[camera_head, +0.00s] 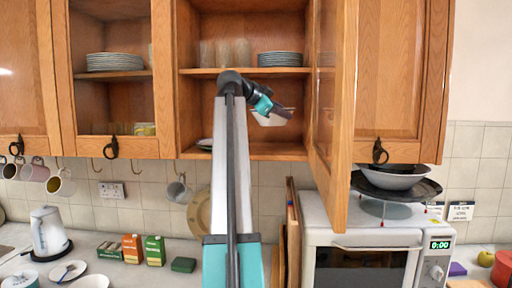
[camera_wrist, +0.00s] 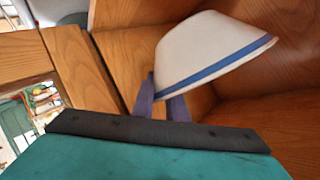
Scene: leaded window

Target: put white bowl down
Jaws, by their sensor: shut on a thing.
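A white bowl (camera_wrist: 205,55) with a blue band at its rim fills the upper middle of the wrist view, tilted. My gripper (camera_wrist: 165,100) is shut on it; its two fingers meet the bowl's lower left side. In the head view the bowl (camera_head: 268,119) shows partly behind my gripper (camera_head: 283,112), inside the open middle cupboard above its bottom shelf (camera_head: 270,149). Whether the bowl touches the shelf I cannot tell.
The open cupboard door (camera_head: 335,120) stands out to the right of the bowl. Stacked plates (camera_head: 280,58) and glasses (camera_head: 224,53) stand on the shelf above. A plate (camera_head: 205,143) lies at the bottom shelf's left. Below right is a microwave (camera_head: 365,250) with a bowl (camera_head: 392,177) on top.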

